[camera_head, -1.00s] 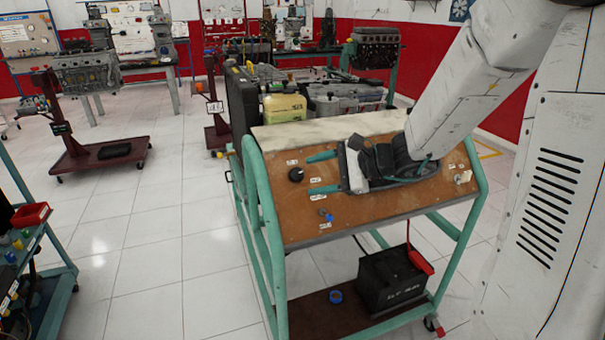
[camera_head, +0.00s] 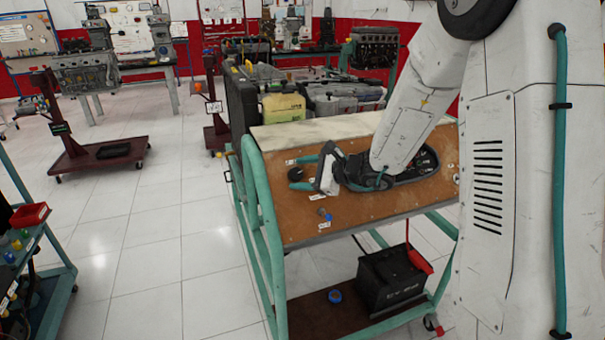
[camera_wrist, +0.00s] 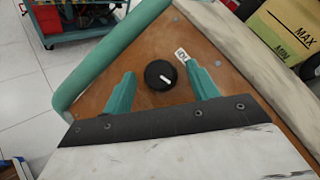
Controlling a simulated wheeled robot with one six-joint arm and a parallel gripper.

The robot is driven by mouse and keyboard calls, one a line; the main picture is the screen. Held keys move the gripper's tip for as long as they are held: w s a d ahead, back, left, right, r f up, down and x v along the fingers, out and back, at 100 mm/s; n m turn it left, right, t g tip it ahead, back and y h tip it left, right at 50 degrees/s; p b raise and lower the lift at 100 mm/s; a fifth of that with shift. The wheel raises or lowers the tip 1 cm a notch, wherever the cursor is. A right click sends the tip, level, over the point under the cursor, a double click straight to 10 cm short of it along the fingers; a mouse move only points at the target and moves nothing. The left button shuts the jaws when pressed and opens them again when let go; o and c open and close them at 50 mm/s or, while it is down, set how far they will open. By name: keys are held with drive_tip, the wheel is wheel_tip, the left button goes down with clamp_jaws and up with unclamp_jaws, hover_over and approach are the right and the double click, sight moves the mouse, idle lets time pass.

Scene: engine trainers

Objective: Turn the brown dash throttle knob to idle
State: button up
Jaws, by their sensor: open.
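A round, dark, nearly black knob (camera_wrist: 160,75) with a white pointer mark sits on the brown sloped panel (camera_wrist: 100,92). In the wrist view its pointer mark lies toward the lower right of the knob. The knob also shows small in the head view (camera_head: 295,174), at the panel's left side. My gripper (camera_wrist: 162,80) is open, with its two teal fingers on either side of the knob and gaps to both. I cannot tell how far the fingertips are above the panel. A small white label lies beside the right finger.
A blue knob (camera_head: 328,217) sits lower on the panel. The teal tube frame (camera_head: 262,200) edges the panel at left. A pale ledge (camera_head: 320,131), a yellow container (camera_head: 284,107) and a black case (camera_head: 241,98) stand behind. A black battery (camera_head: 392,280) sits on the lower shelf.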

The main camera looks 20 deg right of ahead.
drive_tip(key=c, duration=1)
drive_tip(key=n+g, duration=0.2)
drive_tip(key=n, duration=0.1)
drive_tip(key=shift+w+r+n+g, duration=0.2)
drive_tip(key=shift+r+n+g, duration=0.05)
drive_tip(key=shift+n+g, duration=0.15)
drive_tip(key=n+g, duration=0.1)
drive_tip(key=n, duration=0.1)
drive_tip(key=n+g+h, duration=0.1)
drive_tip(key=n+g, duration=0.1)
drive_tip(key=shift+w+a+r, duration=0.1)
drive_tip(key=shift+w+r, duration=0.05)
drive_tip(key=n+g+h, duration=0.2)
drive_tip(key=n, duration=0.1)
drive_tip(key=n+h, duration=0.1)
drive_tip(key=n, duration=0.1)
drive_tip(key=shift+w+a+r+g+h, duration=0.15)
drive_tip(key=shift+a+r+g+h, duration=0.1)
drive_tip(key=shift+g+h, duration=0.15)
drive_tip(key=shift+f, duration=0.1)
drive_tip(key=o, duration=1)
